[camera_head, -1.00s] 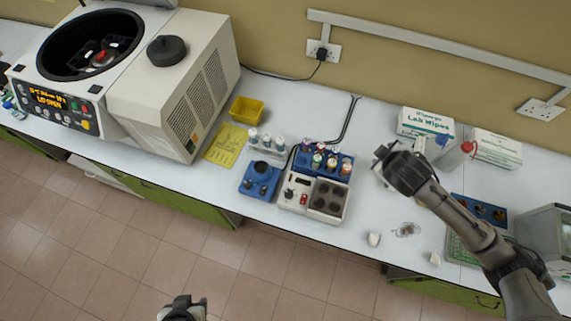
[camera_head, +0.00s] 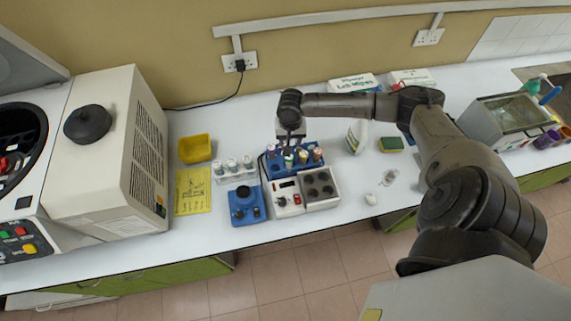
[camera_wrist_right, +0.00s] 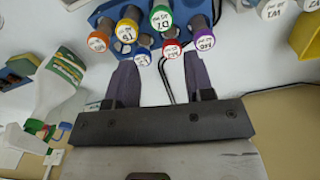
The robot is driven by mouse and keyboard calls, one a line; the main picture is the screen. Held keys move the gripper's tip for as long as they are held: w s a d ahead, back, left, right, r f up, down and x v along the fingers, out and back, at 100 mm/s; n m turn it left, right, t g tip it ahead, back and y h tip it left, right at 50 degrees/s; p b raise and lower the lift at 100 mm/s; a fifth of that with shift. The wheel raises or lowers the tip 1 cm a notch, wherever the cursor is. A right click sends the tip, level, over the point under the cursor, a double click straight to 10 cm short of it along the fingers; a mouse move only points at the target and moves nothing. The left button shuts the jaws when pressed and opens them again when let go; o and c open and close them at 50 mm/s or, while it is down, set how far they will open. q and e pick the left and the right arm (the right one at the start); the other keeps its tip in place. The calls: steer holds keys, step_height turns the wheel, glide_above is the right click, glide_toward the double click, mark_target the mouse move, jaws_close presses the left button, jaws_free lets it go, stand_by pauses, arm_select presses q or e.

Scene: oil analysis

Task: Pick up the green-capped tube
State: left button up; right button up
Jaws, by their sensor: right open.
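The green-capped tube (camera_wrist_right: 160,19) stands in a blue rack (camera_wrist_right: 101,10) among tubes with orange, yellow, blue, red and purple caps. In the head view its cap (camera_head: 289,160) shows in the rack (camera_head: 271,168), just below my right gripper (camera_head: 291,136). In the right wrist view my right gripper (camera_wrist_right: 161,76) is open, with nothing between its fingers. The green cap lies beyond the fingertips, roughly in line with the gap between them. The red cap (camera_wrist_right: 172,48) and blue cap (camera_wrist_right: 142,56) are nearer that gap. My left gripper is out of view.
A white and grey device (camera_head: 287,202) stands in front of the rack. A white holder (camera_head: 234,178) with several white-capped tubes and a blue device (camera_head: 239,215) are to the left. A bottle (camera_head: 356,135) stands to the right.

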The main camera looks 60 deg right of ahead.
mark_target(289, 160)
steer(key=shift+m, duration=0.3)
step_height(289, 160, down, 14)
steer(key=shift+a+r, duration=0.1)
stand_by(0.4)
steer(key=shift+c, duration=0.3)
steer(key=c, duration=0.6)
steer(key=shift+c, duration=0.2)
